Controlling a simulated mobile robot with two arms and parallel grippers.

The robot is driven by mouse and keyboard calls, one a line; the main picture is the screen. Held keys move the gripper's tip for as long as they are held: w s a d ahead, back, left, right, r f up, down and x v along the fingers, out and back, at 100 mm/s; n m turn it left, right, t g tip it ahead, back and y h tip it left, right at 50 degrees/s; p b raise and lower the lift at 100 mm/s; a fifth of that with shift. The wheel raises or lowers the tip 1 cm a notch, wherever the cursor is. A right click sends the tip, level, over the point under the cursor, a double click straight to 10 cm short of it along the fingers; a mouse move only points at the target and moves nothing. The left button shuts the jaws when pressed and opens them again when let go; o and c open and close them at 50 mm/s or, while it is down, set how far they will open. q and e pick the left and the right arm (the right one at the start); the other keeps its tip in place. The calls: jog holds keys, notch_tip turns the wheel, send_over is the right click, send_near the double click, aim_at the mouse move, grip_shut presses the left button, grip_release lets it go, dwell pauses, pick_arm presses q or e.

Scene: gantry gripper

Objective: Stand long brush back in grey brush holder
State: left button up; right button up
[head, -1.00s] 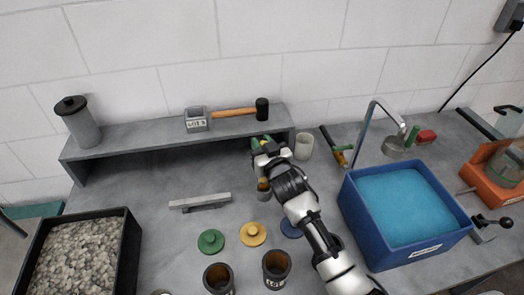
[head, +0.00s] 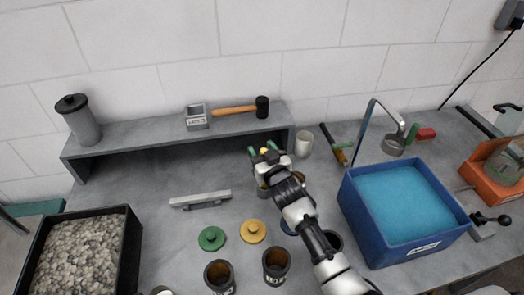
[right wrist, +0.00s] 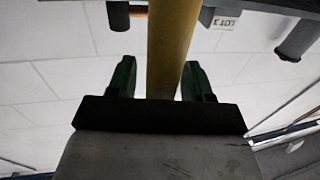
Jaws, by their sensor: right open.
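My right gripper (head: 264,153) is over the middle of the bench, in front of the shelf's right end. Its green fingertips are open. In the right wrist view, the brush's long yellow handle (right wrist: 172,45) runs between the open fingers (right wrist: 158,82), with a gap on both sides. The brush's lower end is out of sight. My left gripper is not in view.
A pale cup (head: 304,143) stands right of the gripper, near a dark-handled tool (head: 334,143). A blue tub (head: 375,245) is at the right. The shelf (head: 160,133) holds a mallet (head: 235,110) and a grey box (head: 196,118). Dark pots (head: 276,263) stand in front.

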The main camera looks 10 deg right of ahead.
jog(key=shift+r, duration=0.15)
jog(key=shift+s, duration=0.15)
jog(key=s+d+b, duration=0.2)
jog(key=s, duration=0.9)
jog(key=shift+s+d, duration=0.15)
jog(key=shift+s, duration=0.15)
